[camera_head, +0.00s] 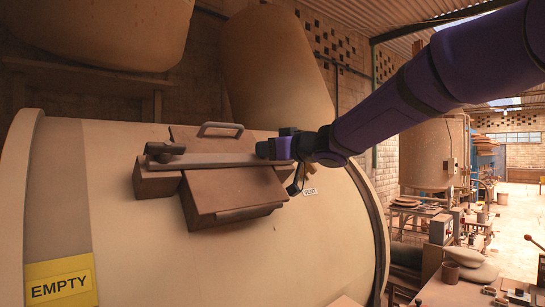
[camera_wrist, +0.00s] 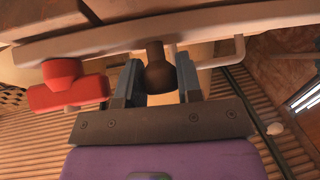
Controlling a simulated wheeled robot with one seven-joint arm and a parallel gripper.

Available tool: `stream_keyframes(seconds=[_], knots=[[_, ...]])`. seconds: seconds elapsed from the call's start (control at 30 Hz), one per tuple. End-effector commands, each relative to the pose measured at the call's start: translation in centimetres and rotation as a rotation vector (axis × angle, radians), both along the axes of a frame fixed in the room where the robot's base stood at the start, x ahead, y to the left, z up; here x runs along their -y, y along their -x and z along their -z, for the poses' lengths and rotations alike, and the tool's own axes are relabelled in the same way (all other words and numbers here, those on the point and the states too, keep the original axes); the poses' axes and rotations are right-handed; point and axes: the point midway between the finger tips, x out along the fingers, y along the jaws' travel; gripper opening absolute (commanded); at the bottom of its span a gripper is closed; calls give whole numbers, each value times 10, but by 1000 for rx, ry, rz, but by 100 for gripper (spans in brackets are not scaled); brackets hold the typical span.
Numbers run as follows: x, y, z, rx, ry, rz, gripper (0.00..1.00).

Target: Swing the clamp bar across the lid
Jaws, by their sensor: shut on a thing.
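The clamp bar (camera_head: 222,160) is a long grey-brown bar in the head view. It runs left to right across the brown lid (camera_head: 232,188), with a thick dark pivot end (camera_head: 165,150) at the left. My gripper (camera_head: 283,148) is at the bar's right end. In the wrist view the bar (camera_wrist: 190,24) crosses the top, and a dark rounded knob (camera_wrist: 157,74) sticks out from it. My gripper (camera_wrist: 158,66) has one finger on each side of this knob and is shut on it. The arm hides what lies behind the bar's right end.
The lid sits on a big cream tank (camera_head: 130,230) with a yellow EMPTY sign (camera_head: 60,281). A bent-rod handle (camera_head: 220,128) stands behind the bar. A VENT tag (camera_head: 310,192) is just right of the lid. A red valve-like part (camera_wrist: 65,88) is left of my fingers in the wrist view.

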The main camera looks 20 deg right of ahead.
Motion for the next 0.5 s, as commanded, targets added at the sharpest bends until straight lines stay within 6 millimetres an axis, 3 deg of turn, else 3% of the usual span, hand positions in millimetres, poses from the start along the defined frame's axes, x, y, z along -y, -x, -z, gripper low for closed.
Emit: stream_keyframes(seconds=[0.33, 0.37, 0.43, 0.5], knots=[[-1, -1, -6, 11, 4, -7, 0], [-1, -1, -6, 11, 4, -7, 40], [-1, -1, -6, 10, 4, -7, 56], [-1, -1, -5, 9, 4, -7, 59]])
